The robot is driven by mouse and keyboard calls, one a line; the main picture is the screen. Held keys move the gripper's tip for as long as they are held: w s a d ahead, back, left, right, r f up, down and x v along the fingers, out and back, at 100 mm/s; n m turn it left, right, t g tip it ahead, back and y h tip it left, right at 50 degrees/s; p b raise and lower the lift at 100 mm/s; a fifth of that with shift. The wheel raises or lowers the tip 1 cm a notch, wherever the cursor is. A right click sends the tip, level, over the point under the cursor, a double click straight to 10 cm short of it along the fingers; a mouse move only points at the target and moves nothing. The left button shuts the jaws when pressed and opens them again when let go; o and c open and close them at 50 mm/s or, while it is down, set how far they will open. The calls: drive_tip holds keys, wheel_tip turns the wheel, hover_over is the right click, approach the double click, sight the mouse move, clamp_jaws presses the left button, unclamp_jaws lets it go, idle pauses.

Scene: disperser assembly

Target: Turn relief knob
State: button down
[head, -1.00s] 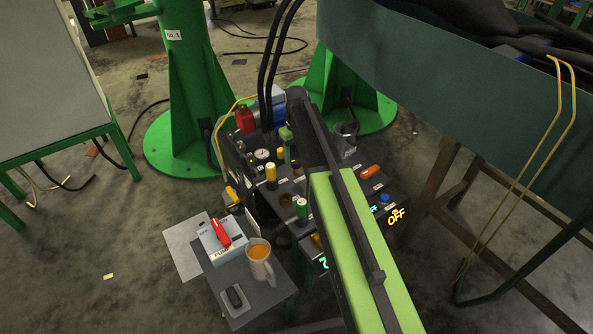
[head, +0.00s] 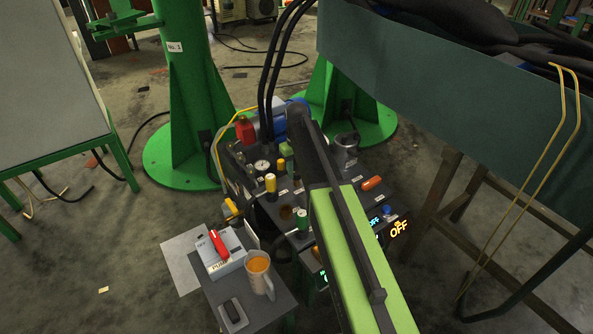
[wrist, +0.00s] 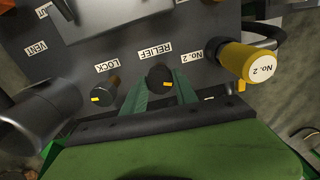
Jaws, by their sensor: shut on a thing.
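The relief knob (wrist: 159,77) is a dark round knob with a yellow mark, just below the RELIEF label (wrist: 154,50) in the wrist view. My gripper (wrist: 160,88) has its two green fingers on either side of the knob and is shut on it. The yellow mark sits at the knob's lower right. In the head view my green and black arm reaches over the machine's panel (head: 370,202) and hides the knob and the fingertips.
The LOCK knob (wrist: 104,91) is left of my fingers, and a yellow No. 2 handle (wrist: 248,64) is close on the right. A dark cylinder (wrist: 38,112) stands at far left. In the head view, a mug (head: 258,274) and a PUMP box (head: 219,252) stand on a side table.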

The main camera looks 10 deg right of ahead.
sight(296, 171)
drive_tip(key=m, duration=0.3)
drive_tip(key=c, duration=1)
unclamp_jaws()
drive_tip(key=shift+o, duration=0.2)
drive_tip(key=shift+r, duration=0.1)
wheel_tip(296, 171, up, 17)
drive_tip(key=p, duration=1.7)
